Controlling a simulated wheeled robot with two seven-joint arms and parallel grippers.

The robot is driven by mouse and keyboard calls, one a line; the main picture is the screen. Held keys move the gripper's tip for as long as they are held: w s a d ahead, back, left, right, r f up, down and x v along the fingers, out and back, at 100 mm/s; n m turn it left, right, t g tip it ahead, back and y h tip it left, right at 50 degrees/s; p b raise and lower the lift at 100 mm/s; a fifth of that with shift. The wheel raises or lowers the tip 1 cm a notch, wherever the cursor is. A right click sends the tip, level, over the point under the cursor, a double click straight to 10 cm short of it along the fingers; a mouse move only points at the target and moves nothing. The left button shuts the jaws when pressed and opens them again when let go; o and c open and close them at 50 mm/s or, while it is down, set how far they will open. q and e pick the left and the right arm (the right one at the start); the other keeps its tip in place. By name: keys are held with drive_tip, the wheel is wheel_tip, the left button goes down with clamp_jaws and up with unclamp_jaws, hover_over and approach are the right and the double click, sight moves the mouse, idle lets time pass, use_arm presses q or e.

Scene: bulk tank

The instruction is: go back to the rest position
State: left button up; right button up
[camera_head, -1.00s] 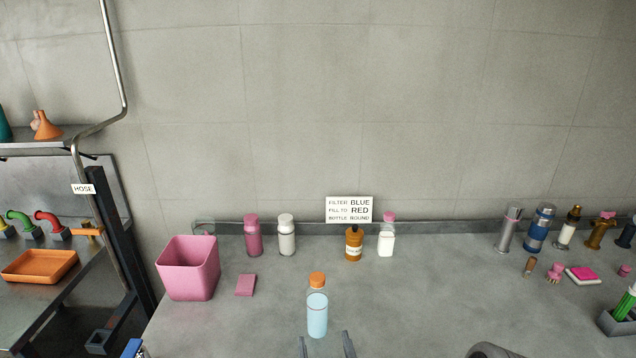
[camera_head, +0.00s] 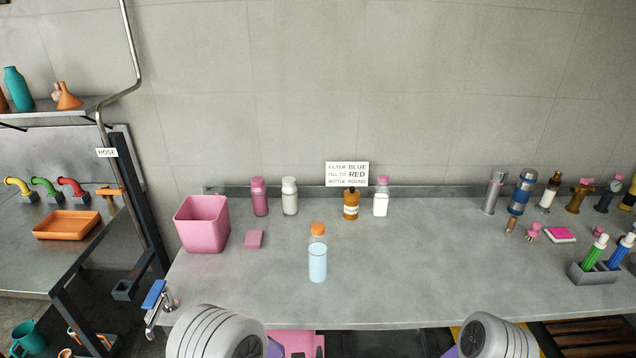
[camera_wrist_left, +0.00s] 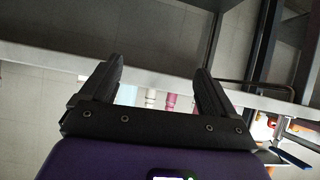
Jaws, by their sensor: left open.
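My left gripper (camera_wrist_left: 158,72) shows in the left wrist view. Its two dark fingers are apart with nothing between them, in front of the edge of a grey surface. In the head view only rounded grey arm parts of mine show at the bottom left and bottom right. The fingers of my right gripper are not visible. A clear bottle with blue liquid and an orange cap (camera_head: 317,258) stands upright on the grey bench (camera_head: 400,285), apart from both arms.
A pink bin (camera_head: 202,228) and pink pad (camera_head: 254,240) are on the bench's left. Several bottles stand along the back by a sign (camera_head: 347,174). A grey holder (camera_head: 594,275) with green and blue items is at the right. A tap with a blue handle (camera_head: 154,294) is at the front left corner.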

use_arm(q)
drive_tip(key=s+a+f+g+h+p, duration=0.1)
drive_tip(key=s+f+g, duration=0.4)
drive_tip(key=s, duration=0.5)
drive_tip(key=s+a+f+n+g+h+p, duration=0.1)
drive_tip(key=s+a+f+g+h, duration=0.2)
drive_tip(key=s+f, duration=0.6)
drive_tip(key=s+a+g, duration=0.1)
drive_tip(key=g, duration=0.1)
drive_tip(key=shift+a+f+n+g, duration=0.2)
drive_tip(key=shift+n+g, duration=0.1)
drive_tip(key=shift+g, duration=0.1)
drive_tip(key=shift+s, duration=0.1)
